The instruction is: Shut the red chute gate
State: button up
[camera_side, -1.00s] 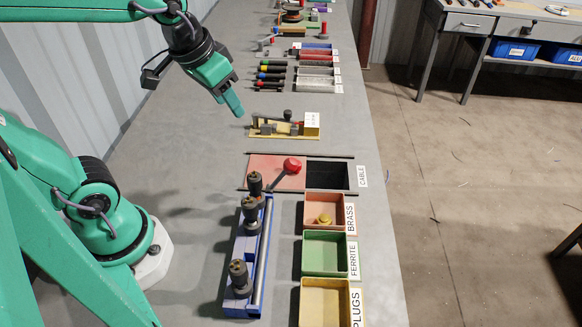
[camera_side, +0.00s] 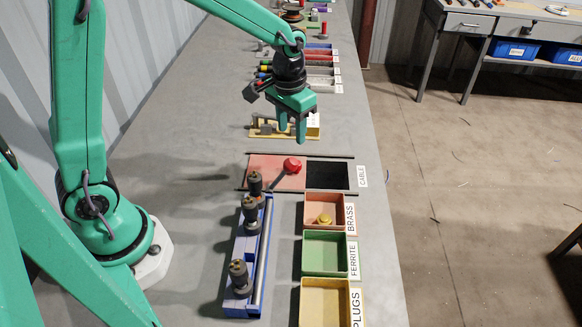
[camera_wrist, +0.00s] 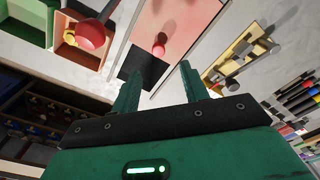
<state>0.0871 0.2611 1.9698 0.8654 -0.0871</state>
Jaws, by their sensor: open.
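The red gate plate (camera_side: 262,168) lies flat between two dark rails, left of the dark square chute opening (camera_side: 328,177) labelled CABLE. The opening is uncovered. A red ball knob (camera_side: 292,165) on a grey rod shows over the plate's right part. In the wrist view, the plate (camera_wrist: 185,25) carries a short red post (camera_wrist: 159,47), the ball knob (camera_wrist: 91,36) stands apart to its left, and the dark opening (camera_wrist: 132,62) lies beyond my left finger. My gripper (camera_side: 291,140) is open and empty, pointing down above the bench, behind the plate and apart from the knob.
A blue rack (camera_side: 241,270) with several dark upright parts stands in front of the plate. Brass (camera_side: 325,198), ferrite (camera_side: 325,235) and plugs (camera_side: 325,283) bins line the right. A yellow fixture (camera_side: 270,133) is behind my gripper.

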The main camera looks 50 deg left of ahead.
aim_at(276, 167)
jog(key=shift+w+d+f+g, duration=0.15)
jog(key=shift+w+f, duration=0.2)
jog(key=shift+f, duration=0.4)
jog(key=shift+w+d+f+g, duration=0.15)
jog(key=shift+w+f, duration=0.2)
jog(key=shift+f, duration=0.35)
jog(key=shift+f, duration=0.1)
jog(key=shift+f, duration=3.75)
grip_shut()
